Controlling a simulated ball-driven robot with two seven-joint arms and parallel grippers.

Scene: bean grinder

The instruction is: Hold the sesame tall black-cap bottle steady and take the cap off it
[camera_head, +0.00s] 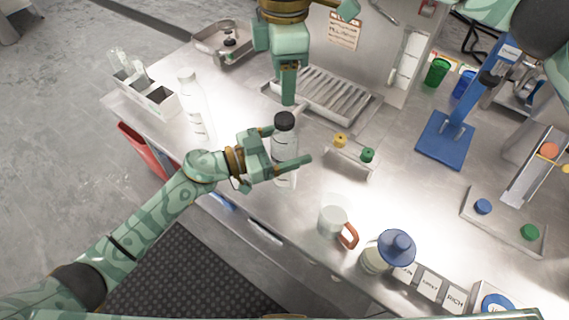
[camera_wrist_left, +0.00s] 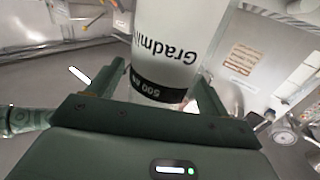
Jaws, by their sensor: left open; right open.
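The tall black-cap bottle (camera_head: 284,148) stands upright on the metal counter, with its black cap (camera_head: 285,121) on top. My left gripper (camera_head: 288,145) is open, with one finger on each side of the bottle's body; whether either touches is not clear. In the left wrist view the bottle (camera_wrist_left: 178,50) rises between the fingers, with dark print and a black band showing. My right gripper (camera_head: 288,98) comes down from the top of the head view, just behind and above the cap. It is open and apart from the cap, its fingers overlapping in this view. The contents are not clear.
A white bottle (camera_head: 194,108) stands to the left, near a divided container (camera_head: 150,95). A slatted tray (camera_head: 325,98) lies behind. A small rack (camera_head: 350,160) with yellow and green knobs is at the right. A mug (camera_head: 333,220) and a blue-lidded jar (camera_head: 376,260) stand nearer the front.

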